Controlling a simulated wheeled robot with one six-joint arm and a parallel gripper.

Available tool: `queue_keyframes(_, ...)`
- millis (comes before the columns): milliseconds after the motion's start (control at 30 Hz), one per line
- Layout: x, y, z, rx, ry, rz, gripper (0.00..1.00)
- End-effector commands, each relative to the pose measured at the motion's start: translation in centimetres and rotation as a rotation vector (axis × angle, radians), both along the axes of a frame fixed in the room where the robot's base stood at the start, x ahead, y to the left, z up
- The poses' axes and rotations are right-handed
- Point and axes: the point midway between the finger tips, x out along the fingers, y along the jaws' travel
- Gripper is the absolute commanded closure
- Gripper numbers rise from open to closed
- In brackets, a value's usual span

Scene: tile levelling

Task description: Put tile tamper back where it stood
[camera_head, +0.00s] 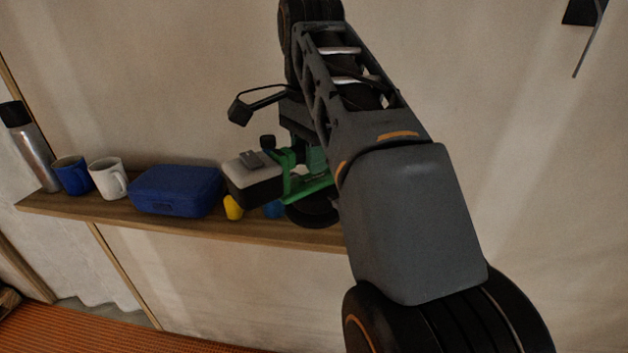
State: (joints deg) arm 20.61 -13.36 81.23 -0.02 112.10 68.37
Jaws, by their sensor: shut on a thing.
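The tile tamper (309,189) is a green tool with a grey and black block (252,179) on its left and a dark round disc (312,213) at its bottom. It is at the right part of the wooden shelf (180,223). I cannot tell whether the disc touches the shelf or hangs just above it. My gripper (298,138) is shut on the tamper from above. Its fingertips are mostly hidden by my arm, which also covers the tamper's right side and the shelf's right part.
On the shelf from the left stand a steel flask (34,150), a blue mug (72,176), a white mug (108,179) and a blue case (177,190). A small yellow object (233,207) and a small blue object (273,209) are close by the tamper. The wall is behind.

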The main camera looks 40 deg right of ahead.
Motion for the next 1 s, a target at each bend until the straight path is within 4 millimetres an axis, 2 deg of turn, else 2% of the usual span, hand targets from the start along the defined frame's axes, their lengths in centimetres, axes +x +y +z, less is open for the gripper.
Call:
queue_keyframes(200,3.2,-3.7,-1.7,0.001,0.002,-0.001,1.00)
queue_keyframes(400,5.0,-5.7,-4.8,0.000,0.001,0.003,1.00)
queue_keyframes(600,6.0,-6.8,-6.5,-0.001,-0.001,0.003,1.00)
queue_keyframes(867,6.5,-7.4,-7.5,-0.001,-0.001,0.004,1.00)
queue_keyframes(1000,6.8,-7.8,-8.8,0.000,-0.001,0.003,1.00)
